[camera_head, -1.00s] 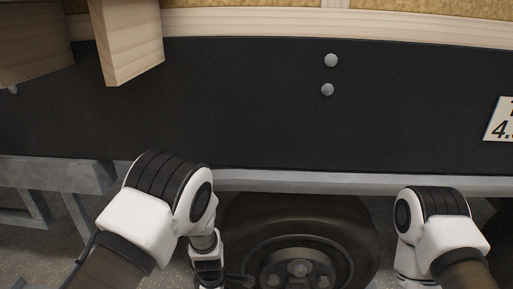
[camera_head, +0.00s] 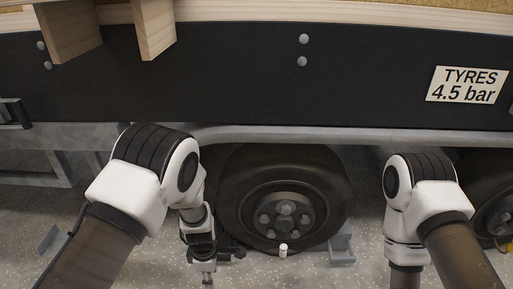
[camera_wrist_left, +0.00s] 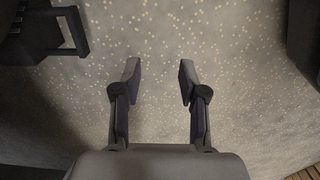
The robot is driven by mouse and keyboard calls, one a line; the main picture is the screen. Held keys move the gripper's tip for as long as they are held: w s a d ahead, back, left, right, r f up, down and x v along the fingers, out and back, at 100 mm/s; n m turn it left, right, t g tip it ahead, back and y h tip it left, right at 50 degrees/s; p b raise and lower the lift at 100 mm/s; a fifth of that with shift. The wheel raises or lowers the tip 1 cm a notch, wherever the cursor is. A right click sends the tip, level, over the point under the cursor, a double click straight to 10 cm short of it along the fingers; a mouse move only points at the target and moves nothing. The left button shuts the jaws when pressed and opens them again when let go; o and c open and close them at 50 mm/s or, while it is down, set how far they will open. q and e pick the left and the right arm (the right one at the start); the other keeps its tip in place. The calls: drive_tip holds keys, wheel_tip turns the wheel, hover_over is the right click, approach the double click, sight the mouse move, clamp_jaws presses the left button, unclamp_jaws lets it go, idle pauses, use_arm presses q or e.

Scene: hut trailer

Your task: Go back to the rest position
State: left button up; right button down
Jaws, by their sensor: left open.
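My left gripper (camera_head: 216,264) hangs low beside the left side of a trailer wheel, above the speckled floor. In the left wrist view its two dark fingers (camera_wrist_left: 159,70) are spread apart with only bare floor between them, so it is open and empty. My right arm comes in from the lower right, bent in front of the trailer. Its gripper is below the picture edge and hidden.
The black trailer side (camera_head: 240,75) runs across the view, with a tyre pressure sign (camera_head: 467,86). The wheel's tyre (camera_head: 240,183) is between my arms. A small white cylinder (camera_head: 283,250) is at its foot. Wooden beams (camera_head: 155,28) jut out upper left. Grey chocks (camera_head: 341,248) flank the wheel.

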use_arm(q)
drive_tip(key=s+a+r+m+p, duration=0.4)
drive_tip(key=s+r+p, duration=0.4)
drive_tip(key=r+p, duration=0.5)
drive_tip(key=s+a+r+m+p, duration=0.4)
drive_tip(key=s+r+m+p, duration=0.3)
drive_tip(key=r+p, duration=0.7)
drive_tip(key=s+a+r+m+p, duration=0.4)
drive_tip(key=s+r+m+p, duration=0.2)
drive_tip(key=s+r+p, duration=0.5)
wheel_tip(320, 180, up, 4)
drive_tip(key=p, duration=0.6)
drive_tip(key=shift+f, duration=0.25)
drive_tip(key=shift+s+a, duration=0.1)
